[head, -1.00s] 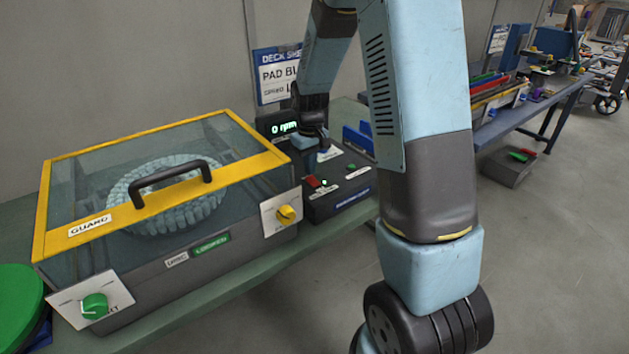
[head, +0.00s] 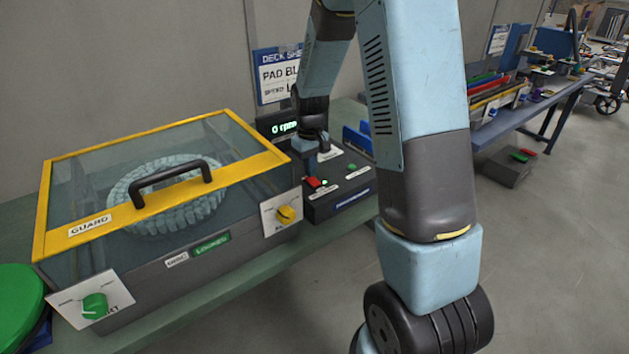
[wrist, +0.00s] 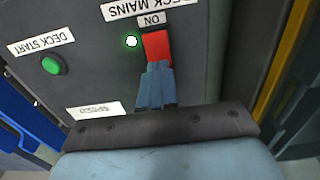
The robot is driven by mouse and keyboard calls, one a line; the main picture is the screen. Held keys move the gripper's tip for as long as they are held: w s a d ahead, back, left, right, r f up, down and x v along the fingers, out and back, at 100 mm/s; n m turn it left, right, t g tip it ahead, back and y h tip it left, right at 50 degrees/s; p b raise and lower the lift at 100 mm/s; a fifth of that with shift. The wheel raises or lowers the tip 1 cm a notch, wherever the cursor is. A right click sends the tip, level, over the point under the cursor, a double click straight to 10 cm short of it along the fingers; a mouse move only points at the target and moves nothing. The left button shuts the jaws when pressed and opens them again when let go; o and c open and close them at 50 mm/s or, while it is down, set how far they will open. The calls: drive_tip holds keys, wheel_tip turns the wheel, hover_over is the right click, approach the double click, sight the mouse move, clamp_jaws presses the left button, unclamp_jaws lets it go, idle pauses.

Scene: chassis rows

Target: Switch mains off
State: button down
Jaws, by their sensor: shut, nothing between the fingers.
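The red mains rocker (wrist: 157,46) sits on the dark control box (head: 343,204), under a label reading ON and another reading DECK MAINS. A light beside it (wrist: 131,41) glows. My gripper (wrist: 155,70) is shut and empty, with its fingertips at the rocker's near edge; I cannot tell whether they touch it. In the head view my gripper (head: 311,172) is over the left part of the box, just above the red rocker (head: 314,183).
A green DECK START button (wrist: 51,65) is on the same box. The yellow-framed guard box (head: 160,185) with a black handle stands close at left, its panel reading LOCKED. A display (head: 284,128) stands behind. Blue bins (head: 358,137) are at right.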

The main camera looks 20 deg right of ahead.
drive_tip(key=shift+f, duration=0.4)
drive_tip(key=shift+r, duration=3.55)
drive_tip(key=s+r+m+t, duration=0.2)
drive_tip(key=s+r+t, duration=0.1)
drive_tip(key=s+r, duration=1.1)
drive_tip(key=s+r+m+t, duration=0.1)
drive_tip(key=s+r, duration=0.4)
drive_tip(key=s, duration=0.9)
drive_tip(key=shift+s+d+r+m+t, duration=0.2)
drive_tip(key=shift+m+t, duration=0.1)
drive_tip(key=shift+t, duration=0.5)
